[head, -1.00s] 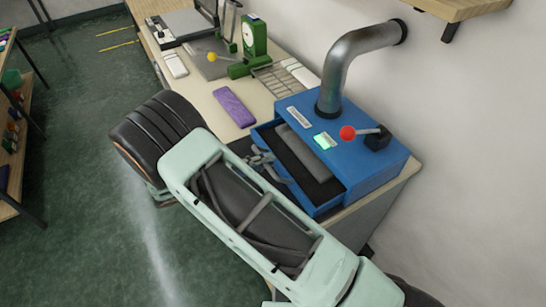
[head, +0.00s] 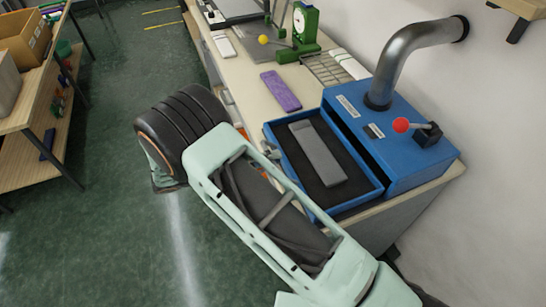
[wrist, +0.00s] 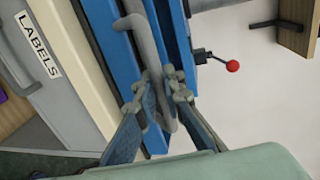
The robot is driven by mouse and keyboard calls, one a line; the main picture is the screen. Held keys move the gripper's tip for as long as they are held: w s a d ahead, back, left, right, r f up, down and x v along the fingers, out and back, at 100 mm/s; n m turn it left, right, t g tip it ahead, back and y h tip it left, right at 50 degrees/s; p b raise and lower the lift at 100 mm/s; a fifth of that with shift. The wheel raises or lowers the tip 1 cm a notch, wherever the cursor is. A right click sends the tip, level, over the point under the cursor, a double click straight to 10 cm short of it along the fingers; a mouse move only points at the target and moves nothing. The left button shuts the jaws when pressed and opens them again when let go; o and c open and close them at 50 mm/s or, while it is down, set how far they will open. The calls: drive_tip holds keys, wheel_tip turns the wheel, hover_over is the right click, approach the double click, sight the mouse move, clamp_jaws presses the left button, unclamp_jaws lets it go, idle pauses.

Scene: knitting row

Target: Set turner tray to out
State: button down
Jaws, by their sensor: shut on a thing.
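The blue turner (head: 405,150) stands at the near right end of the bench. Its blue tray (head: 358,199) is slid far out toward my arm, with a dark lining and a flat grey piece (head: 317,152) lying in it. In the wrist view a grey bar handle (wrist: 146,45) runs along the blue tray front. My gripper (wrist: 161,85) is shut on this handle, one finger on each side. In the head view my forearm hides most of the gripper and the handle.
A red-knobbed lever (head: 401,125) and a grey duct (head: 395,70) rise from the turner. A purple block (head: 281,90) and a green dial device (head: 305,25) are on the bench. A shelf (head: 40,110) stands at left; the floor between is clear.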

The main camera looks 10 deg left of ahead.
drive_tip(key=shift+s+a, duration=0.1)
drive_tip(key=shift+a, duration=0.15)
drive_tip(key=c, duration=2.1)
unclamp_jaws()
drive_tip(key=shift+s+a, duration=0.1)
drive_tip(key=shift+o, duration=0.3)
drive_tip(key=v, duration=1.1)
drive_tip(key=shift+s+a, duration=0.25)
drive_tip(key=shift+a, duration=0.05)
drive_tip(key=shift+r, duration=0.1)
